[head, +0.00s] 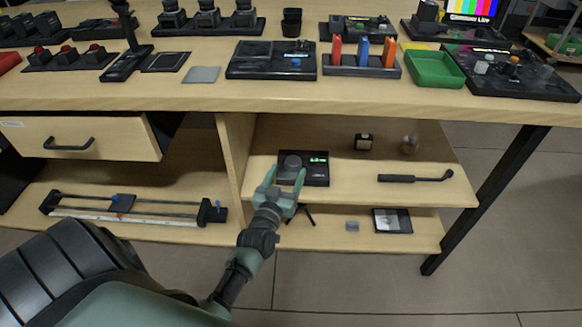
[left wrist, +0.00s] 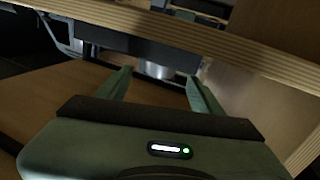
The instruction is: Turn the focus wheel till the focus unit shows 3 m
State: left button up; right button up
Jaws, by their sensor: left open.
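The focus unit (head: 317,176) is a small black box on the upper open shelf, with a round dark grey focus wheel (head: 292,162) on its left part. A small green lit display (head: 318,160) is at its upper right; its reading is too small to tell. My left gripper (head: 285,175) is at the unit's front left, fingers apart and pointing at the wheel. In the left wrist view the open fingers (left wrist: 160,75) have a shiny grey round part, apparently the wheel (left wrist: 156,70), beyond and between their tips. I cannot tell whether they touch it. My right gripper is out of view.
The wooden table top (head: 200,99) overhangs the shelf from above. An upright panel (head: 234,150) stands close left of my gripper. A black-handled tool (head: 414,178) lies to the right on the shelf. A slider rail (head: 130,207) lies on the lower level.

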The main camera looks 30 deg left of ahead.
aim_at(290, 167)
pick_arm(q)
jog(key=x, duration=0.2)
jog(key=shift+w+f, duration=0.15)
jog(key=shift+w, duration=0.15)
jog(key=shift+w+a, duration=0.2)
jog(key=shift+w, duration=0.3)
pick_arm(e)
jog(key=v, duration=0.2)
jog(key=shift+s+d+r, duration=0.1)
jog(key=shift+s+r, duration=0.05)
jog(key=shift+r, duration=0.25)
pick_arm(q)
jog(key=shift+c, duration=0.3)
